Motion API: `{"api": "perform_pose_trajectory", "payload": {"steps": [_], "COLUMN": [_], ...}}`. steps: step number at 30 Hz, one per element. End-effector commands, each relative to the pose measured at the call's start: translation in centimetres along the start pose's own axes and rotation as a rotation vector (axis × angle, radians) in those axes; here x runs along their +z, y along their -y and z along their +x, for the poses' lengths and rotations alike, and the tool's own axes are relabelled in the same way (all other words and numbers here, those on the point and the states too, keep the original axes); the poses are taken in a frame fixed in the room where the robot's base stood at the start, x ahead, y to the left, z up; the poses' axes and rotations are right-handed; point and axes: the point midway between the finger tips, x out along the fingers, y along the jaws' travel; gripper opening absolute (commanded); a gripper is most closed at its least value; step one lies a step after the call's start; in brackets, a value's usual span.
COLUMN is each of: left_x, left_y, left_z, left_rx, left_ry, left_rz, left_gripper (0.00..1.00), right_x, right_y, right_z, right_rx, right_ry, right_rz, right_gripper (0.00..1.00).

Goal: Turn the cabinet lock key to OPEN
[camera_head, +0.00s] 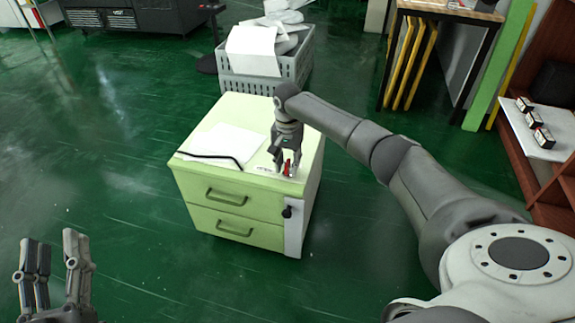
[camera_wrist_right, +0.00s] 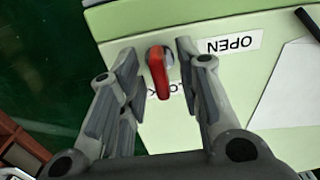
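The red lock key (camera_head: 287,168) is on the top of the pale green cabinet (camera_head: 232,206), near its front right edge. In the right wrist view the red key (camera_wrist_right: 159,78) sits on a round metal base, its handle over the partly hidden LOCK label (camera_wrist_right: 177,88). The OPEN label (camera_wrist_right: 232,44) lies to its right there. My right gripper (camera_wrist_right: 155,58) is open, with one finger on each side of the key. The right finger is close to the metal base; I cannot tell if it touches. My left gripper (camera_head: 58,248) is open and empty, over the floor at the lower left.
A white paper (camera_head: 225,141) and a black cord or pen (camera_head: 213,157) lie on the cabinet top. A grey crate (camera_head: 262,84) with white items stands behind the cabinet. A white shelf (camera_head: 535,133) with small boxes is at the right. The floor left of the cabinet is clear.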

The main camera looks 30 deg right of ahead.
Motion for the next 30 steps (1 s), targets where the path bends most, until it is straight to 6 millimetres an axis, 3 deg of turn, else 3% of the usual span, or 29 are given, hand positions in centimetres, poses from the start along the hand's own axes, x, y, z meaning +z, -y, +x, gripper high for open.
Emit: {"api": "perform_pose_trajectory", "payload": {"steps": [11, 19, 30], "left_x": [-0.62, -0.59, 0.03], "left_y": [-0.09, -0.08, 0.01], "left_z": [0.03, 0.03, 0.06], "left_rx": [0.002, 0.002, 0.000], "left_ry": [-0.033, -0.032, 0.010], "left_rz": [-0.001, -0.001, 0.000], "left_gripper": [0.40, 0.40, 0.40], "right_x": [0.01, 0.00, 0.01], "right_y": [-0.01, -0.02, -0.03], "right_z": [0.31, 0.30, 0.21], "right_rx": [0.000, 0.000, 0.001], "right_ry": [0.000, 0.000, 0.001], "right_rz": [0.000, 0.000, -0.004], "right_gripper": [0.32, 0.00, 0.00]}}
